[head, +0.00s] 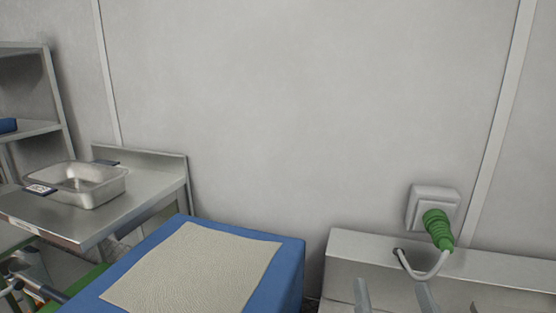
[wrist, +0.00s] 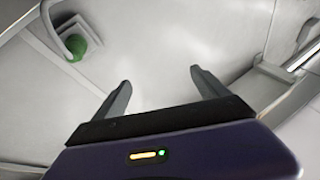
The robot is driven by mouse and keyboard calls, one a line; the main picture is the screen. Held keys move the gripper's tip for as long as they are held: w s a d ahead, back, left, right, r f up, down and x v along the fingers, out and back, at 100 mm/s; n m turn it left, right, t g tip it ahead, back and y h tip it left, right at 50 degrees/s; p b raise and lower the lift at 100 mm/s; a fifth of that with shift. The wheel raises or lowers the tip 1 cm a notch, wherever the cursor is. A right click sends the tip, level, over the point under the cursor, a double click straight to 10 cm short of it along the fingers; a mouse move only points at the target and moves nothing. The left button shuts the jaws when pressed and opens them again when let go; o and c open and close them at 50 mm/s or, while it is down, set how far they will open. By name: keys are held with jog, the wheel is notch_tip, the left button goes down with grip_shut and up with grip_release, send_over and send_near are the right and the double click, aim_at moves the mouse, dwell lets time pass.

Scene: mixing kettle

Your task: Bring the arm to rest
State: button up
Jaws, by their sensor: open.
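My gripper (wrist: 160,80) is open in the wrist view, with its two fingers apart and nothing between them. In the head view its fingertips (head: 393,290) rise at the bottom edge, in front of a pale metal ledge. The rest of my arm is out of the head picture. A green plug (head: 438,229) sits in a white wall socket (head: 418,207) above and right of the fingertips. The plug also shows at the upper left of the wrist view (wrist: 76,45), apart from the fingers.
A grey cable (head: 424,275) loops from the plug into a hole in the ledge (head: 365,252). A blue block with a beige mat (head: 195,265) stands left of the ledge. A steel table (head: 145,190) holds a metal tray (head: 117,184) at far left. The wall above is bare.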

jog(key=s+d+f+g, duration=0.1)
jog(key=s+f+g, duration=0.1)
jog(key=s+f, duration=0.4)
jog(key=s+d+f+n+g, duration=0.1)
jog(key=s+f, duration=0.5)
jog(key=s, duration=0.8)
jog(key=s+d+f+n+g, duration=0.1)
jog(key=s+f+g, duration=0.3)
jog(key=s+f, duration=0.3)
jog(key=s, duration=0.3)
jog(key=shift+s, duration=0.2)
jog(key=shift+d, duration=0.1)
jog(key=shift+c, duration=0.4)
